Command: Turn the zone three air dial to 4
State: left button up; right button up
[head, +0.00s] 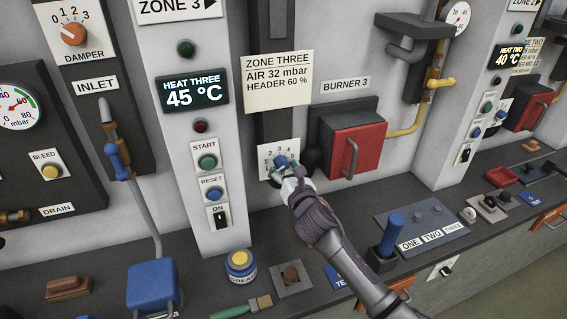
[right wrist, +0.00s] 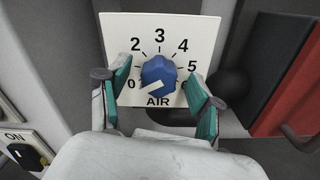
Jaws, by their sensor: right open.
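The zone three air dial (right wrist: 158,76) is a blue knob on a white plate (right wrist: 118,30) marked AIR, with numbers 0, 2, 3, 4 and 5 readable. The 1 is hidden by a finger. The knob's white pointer lies at its lower left, toward the 0 side. My right gripper (right wrist: 158,84) is open, with one finger on each side of the knob and a visible gap at each side. In the head view my right gripper (head: 292,174) is in front of the dial plate (head: 265,153) and covers part of it. My left gripper is not in view.
A note (head: 277,80) above the dial reads ZONE THREE, AIR 32 mbar, HEADER 60 %. The red burner 3 box (head: 357,150) stands close right of the dial. The pillar with HEAT THREE display (head: 193,93) stands left. A grease tin (head: 240,265) and brush (head: 243,307) lie on the ledge below.

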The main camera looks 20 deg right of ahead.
jog(key=shift+w, duration=0.25)
jog(key=c, duration=1.1)
jog(key=shift+c, duration=0.2)
